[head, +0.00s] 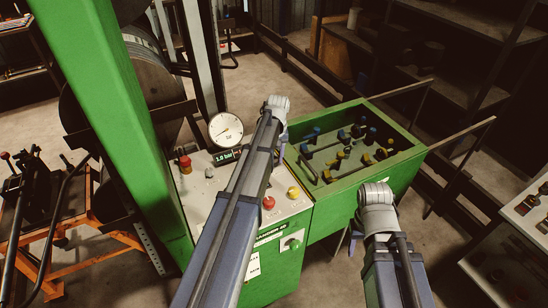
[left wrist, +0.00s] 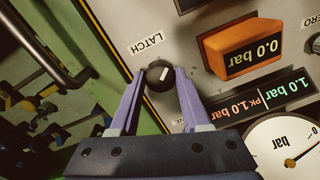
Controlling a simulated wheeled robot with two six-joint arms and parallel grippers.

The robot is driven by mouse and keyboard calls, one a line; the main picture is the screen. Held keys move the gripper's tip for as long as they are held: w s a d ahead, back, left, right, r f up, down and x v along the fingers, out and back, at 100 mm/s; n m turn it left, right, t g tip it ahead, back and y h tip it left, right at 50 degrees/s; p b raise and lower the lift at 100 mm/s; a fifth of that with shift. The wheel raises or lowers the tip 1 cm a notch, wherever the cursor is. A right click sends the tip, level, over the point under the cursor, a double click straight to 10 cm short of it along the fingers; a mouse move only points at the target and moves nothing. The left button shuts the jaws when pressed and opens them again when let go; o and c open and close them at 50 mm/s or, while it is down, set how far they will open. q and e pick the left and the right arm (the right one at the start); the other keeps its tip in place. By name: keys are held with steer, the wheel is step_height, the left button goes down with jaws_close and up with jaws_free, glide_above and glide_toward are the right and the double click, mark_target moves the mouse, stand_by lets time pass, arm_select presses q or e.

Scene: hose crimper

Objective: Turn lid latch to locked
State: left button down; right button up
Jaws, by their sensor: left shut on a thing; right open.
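The latch knob (left wrist: 158,74) is a small round black knob with a white mark, on a pale panel beside the printed word LATCH. The mark tilts toward the upper right in the left wrist view. My left gripper (left wrist: 159,82) has its purple fingers on both sides of the knob and is shut on it.
The green tray (head: 411,158) holds several fittings. A round gauge (head: 226,130) and a 1.0 bar display (head: 226,156) stand on the panel. A red button (head: 269,203) and a yellow button (head: 293,192) are near my left arm. An orange 0.0 bar display (left wrist: 243,51) is close to the left fingers.

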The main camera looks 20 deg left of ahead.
mark_target(275, 160)
arm_select(q)
steer(key=m, duration=0.4)
steer(key=shift+s+m, duration=0.1)
steer(key=shift+m, duration=2.4)
steer(key=shift+c, duration=1.8)
jaws_free()
steer(key=shift+r, duration=0.1)
step_height(275, 160, up, 8)
steer(key=p, duration=0.8)
steer(key=shift+d, duration=0.15)
steer(key=shift+f, duration=0.2)
